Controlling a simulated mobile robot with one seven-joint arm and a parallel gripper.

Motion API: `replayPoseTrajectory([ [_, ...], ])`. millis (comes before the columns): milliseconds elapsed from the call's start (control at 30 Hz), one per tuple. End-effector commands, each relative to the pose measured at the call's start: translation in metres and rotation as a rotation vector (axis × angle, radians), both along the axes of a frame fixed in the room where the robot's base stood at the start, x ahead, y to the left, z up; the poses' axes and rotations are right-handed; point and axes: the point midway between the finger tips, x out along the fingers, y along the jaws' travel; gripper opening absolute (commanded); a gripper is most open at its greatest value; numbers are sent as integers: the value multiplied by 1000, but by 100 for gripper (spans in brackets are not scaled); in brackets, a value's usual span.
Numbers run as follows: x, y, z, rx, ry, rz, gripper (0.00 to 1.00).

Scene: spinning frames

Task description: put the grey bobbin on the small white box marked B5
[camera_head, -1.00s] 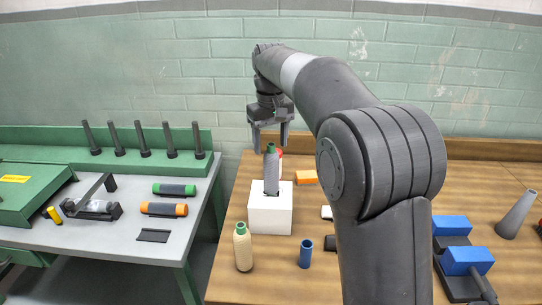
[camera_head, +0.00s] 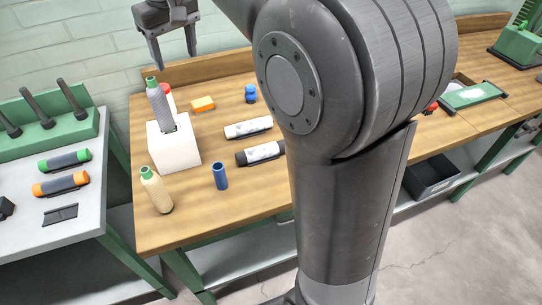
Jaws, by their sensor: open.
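A grey bobbin (camera_head: 160,106) with a green top stands on a small white box (camera_head: 176,153) on the wooden bench. It looks upright, and whether its foot sits on or partly in the top cannot be told. No B5 mark can be read on the box from here. My gripper (camera_head: 175,60) is open and empty, above the bobbin in the picture and apart from it. More grey rolls lie on the table at the left, one with green ends (camera_head: 65,160) and one with orange ends (camera_head: 60,185).
A cream bottle (camera_head: 155,190) and a blue tube (camera_head: 219,176) stand in front of the box. An orange block (camera_head: 202,104), a blue item (camera_head: 251,93) and two white-labelled rolls (camera_head: 248,128) lie to its right. Bare wood shows between them.

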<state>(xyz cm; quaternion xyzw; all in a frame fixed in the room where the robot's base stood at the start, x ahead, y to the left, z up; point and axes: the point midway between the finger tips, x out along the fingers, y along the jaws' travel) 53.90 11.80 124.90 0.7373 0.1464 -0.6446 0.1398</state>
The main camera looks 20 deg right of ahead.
Motion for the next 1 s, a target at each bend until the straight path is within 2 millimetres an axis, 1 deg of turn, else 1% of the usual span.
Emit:
replayPoseTrajectory([
  [33,-17,-13,1,7,-20,-25,60],
  [133,-46,-33,-2,21,-63,-75,60],
  [267,-86,-56,-13,37,-118,-139,60],
  [400,-130,-77,-32,52,-176,-206,60],
  [467,-149,-85,-42,59,-202,-235,60],
  [500,-161,-90,-50,62,-220,-253,60],
  [600,-191,-101,-71,72,-262,-300,60],
  [700,-215,-109,-92,79,-299,-341,60],
  [800,-233,-114,-110,85,-327,-371,60],
  [900,-244,-117,-122,89,-344,-390,60],
  [1000,-248,-118,-127,91,-353,-400,60],
])
